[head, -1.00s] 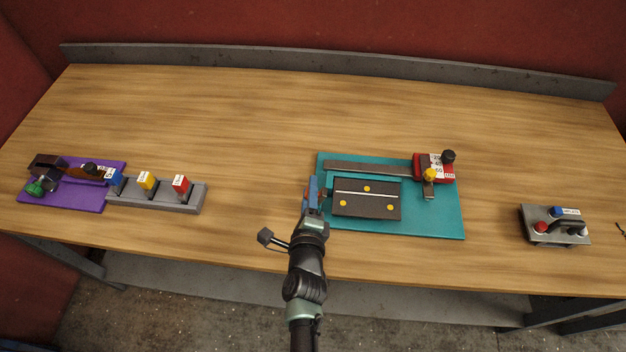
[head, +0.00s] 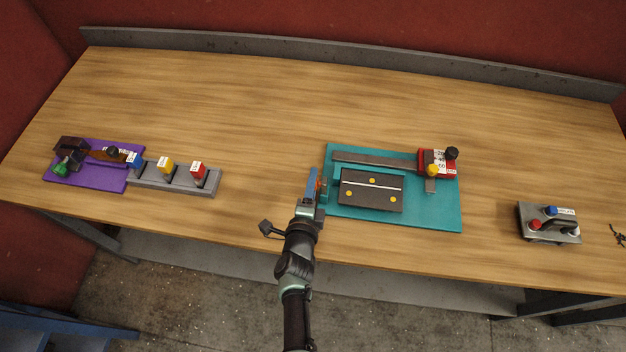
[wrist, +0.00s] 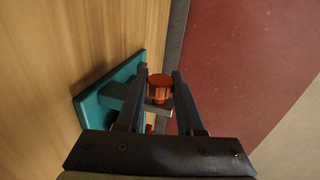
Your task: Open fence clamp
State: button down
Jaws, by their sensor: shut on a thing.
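The teal board (head: 445,215) lies on the bench right of centre. A dark plate (head: 360,203) with yellow dots and a long grey bar (head: 375,162) are on it. A red block (head: 424,158) with a white number label, a black knob (head: 452,153) and a yellow knob (head: 433,170) sits at the bar's right end. My gripper (head: 312,186) is at the board's left edge. In the wrist view its two dark fingers are shut on an orange-red knob (wrist: 159,88). The knob's lower part is partly hidden. I cannot tell which part is named the fence clamp.
A purple board (head: 85,180) and a grey holder (head: 178,182) with blue, yellow and red labelled blocks stand at the left. A grey box (head: 548,222) with red and blue buttons is at the right. The bench (head: 250,110) is clear behind the boards.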

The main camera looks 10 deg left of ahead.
jog(key=c, duration=0.5)
grip_release()
jog(key=shift+s, duration=0.1)
jog(key=shift+p+v, duration=0.3)
jog(key=shift+v, duration=6.05)
